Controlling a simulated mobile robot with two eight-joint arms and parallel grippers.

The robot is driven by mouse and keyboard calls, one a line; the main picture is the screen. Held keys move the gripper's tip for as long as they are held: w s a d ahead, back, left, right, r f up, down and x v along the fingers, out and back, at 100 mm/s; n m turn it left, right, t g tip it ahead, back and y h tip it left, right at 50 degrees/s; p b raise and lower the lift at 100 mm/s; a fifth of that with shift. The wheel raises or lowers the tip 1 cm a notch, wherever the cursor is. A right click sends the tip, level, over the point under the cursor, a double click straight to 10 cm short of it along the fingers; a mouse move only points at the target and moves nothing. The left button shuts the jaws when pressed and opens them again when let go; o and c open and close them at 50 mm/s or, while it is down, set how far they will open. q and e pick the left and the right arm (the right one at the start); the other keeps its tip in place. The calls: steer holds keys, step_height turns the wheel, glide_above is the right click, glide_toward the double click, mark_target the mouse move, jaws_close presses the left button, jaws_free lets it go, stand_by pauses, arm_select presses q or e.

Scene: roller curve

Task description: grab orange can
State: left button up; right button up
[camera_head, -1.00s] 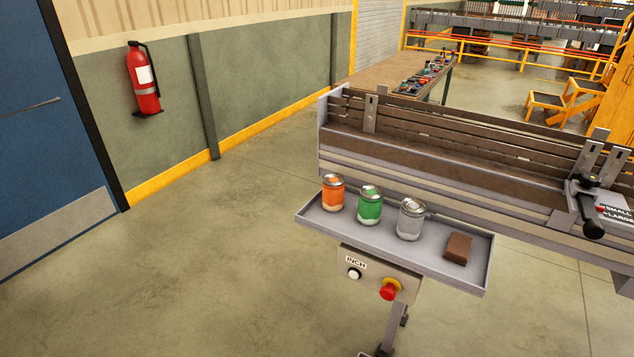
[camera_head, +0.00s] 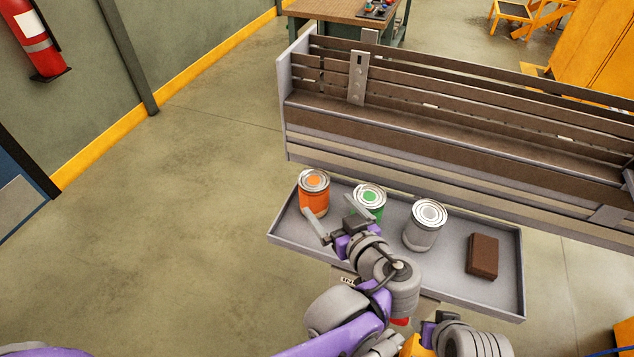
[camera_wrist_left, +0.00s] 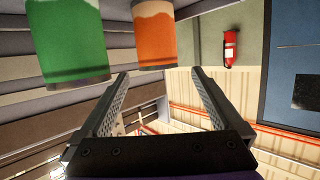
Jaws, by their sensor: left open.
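The orange can (camera_head: 314,200) stands upright at the left end of the grey tray (camera_head: 286,238). In the left wrist view the orange can (camera_wrist_left: 155,35) shows at the top, ahead of the space between the fingers. My left gripper (camera_head: 333,214) is open and empty, over the tray in front of the orange and green cans. Its fingers point toward the cans. The green can (camera_head: 375,196) is partly hidden behind one finger, and in the left wrist view it (camera_wrist_left: 68,40) shows at the upper left. My right gripper does not show clearly.
A grey can (camera_head: 425,228) and a brown block (camera_head: 482,256) sit farther right on the tray. Open floor (camera_head: 180,220) lies to the left. A fire extinguisher (camera_head: 30,38) hangs on the wall.

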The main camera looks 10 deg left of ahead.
mark_target(314, 182)
arm_select(q)
steer(key=x, duration=0.4)
steer(key=shift+w+a+r, duration=0.1)
steer(key=shift+w+r, duration=0.05)
steer(key=shift+r, duration=0.05)
steer(key=x, duration=0.6)
steer(key=shift+w+r+p, duration=0.15)
steer(key=shift+w+p, duration=0.1)
steer(key=shift+p, duration=0.05)
steer(key=shift+r, duration=0.1)
steer(key=c, duration=1.2)
